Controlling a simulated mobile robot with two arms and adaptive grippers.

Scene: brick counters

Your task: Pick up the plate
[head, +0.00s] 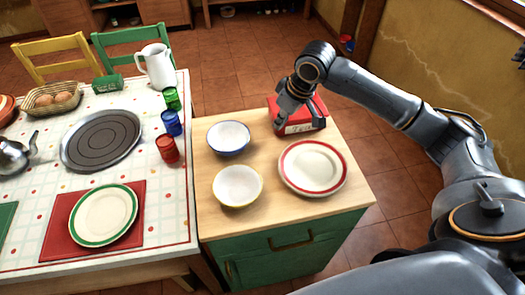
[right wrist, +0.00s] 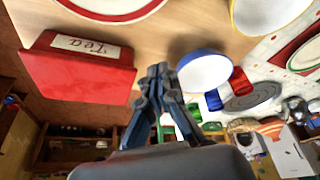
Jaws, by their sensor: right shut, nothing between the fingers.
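A white plate with a red rim (head: 313,167) lies flat on the wooden top of the green cabinet, at its right side. Its edge also shows at the top of the right wrist view (right wrist: 112,8). A second plate, white with a green rim (head: 104,215), lies on a red mat on the table at left. My right gripper (head: 279,124) is shut and empty. It is above the cabinet top, beyond the red-rimmed plate, beside the red tea box. In the right wrist view its fingertips (right wrist: 158,70) are together, with nothing between them. My left gripper is not in view.
The red tea box (right wrist: 78,72) stands behind the red-rimmed plate, close to my gripper. A blue-rimmed bowl (head: 228,138) and a yellow-rimmed bowl (head: 237,186) are left of that plate. The table holds coloured glasses (head: 167,148), a pitcher (head: 156,66) and a dark round tray (head: 101,140).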

